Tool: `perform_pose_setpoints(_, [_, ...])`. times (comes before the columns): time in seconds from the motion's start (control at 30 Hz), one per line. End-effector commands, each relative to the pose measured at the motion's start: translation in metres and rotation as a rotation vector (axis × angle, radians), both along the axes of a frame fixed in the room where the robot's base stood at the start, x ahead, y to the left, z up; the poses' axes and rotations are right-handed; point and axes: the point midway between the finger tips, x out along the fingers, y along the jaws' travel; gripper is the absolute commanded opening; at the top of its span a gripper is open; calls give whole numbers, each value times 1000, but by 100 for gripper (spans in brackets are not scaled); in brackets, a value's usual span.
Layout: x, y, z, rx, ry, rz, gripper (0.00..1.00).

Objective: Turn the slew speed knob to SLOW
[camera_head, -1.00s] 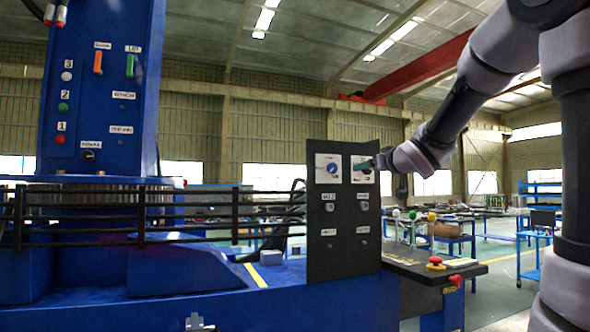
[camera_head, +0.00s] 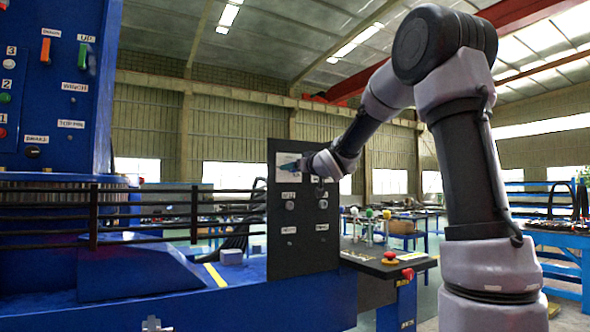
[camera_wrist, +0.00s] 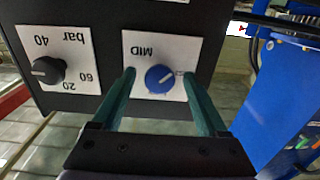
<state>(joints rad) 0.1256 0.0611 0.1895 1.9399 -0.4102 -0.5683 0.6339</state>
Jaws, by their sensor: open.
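The slew speed knob is a blue round knob (camera_wrist: 159,79) with a white pointer line, on a white label plate (camera_wrist: 184,50) in the wrist view. The word MID reads upside down on the plate, left of the knob. Other lettering right of the knob is hidden by a finger. My gripper (camera_wrist: 162,78) has its two green fingers apart, one on each side of the knob. I cannot tell whether they touch it. In the head view my gripper (camera_head: 290,166) is at the upper left plate of the black panel (camera_head: 304,250) and covers the knob.
A black gauge knob (camera_wrist: 47,70) marked in bar sits beside the blue knob. Below on the panel are small switches (camera_head: 290,205). A side console (camera_head: 375,262) with coloured levers and a red stop button (camera_head: 390,256) juts out at right. A black railing (camera_head: 150,215) runs at left.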

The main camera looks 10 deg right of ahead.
Motion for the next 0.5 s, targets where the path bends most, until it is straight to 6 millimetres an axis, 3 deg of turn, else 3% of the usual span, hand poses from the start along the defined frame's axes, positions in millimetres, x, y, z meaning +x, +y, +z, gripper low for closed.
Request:
perform_pose_setpoints(0.23, [1,0,0,0,0,0,76])
perform_pose_setpoints(0.27, [1,0,0,0,0,0,68])
perform_pose_setpoints(0.43, [1,0,0,0,0,0,3])
perform_pose_setpoints(0.5, [1,0,0,0,0,0,0])
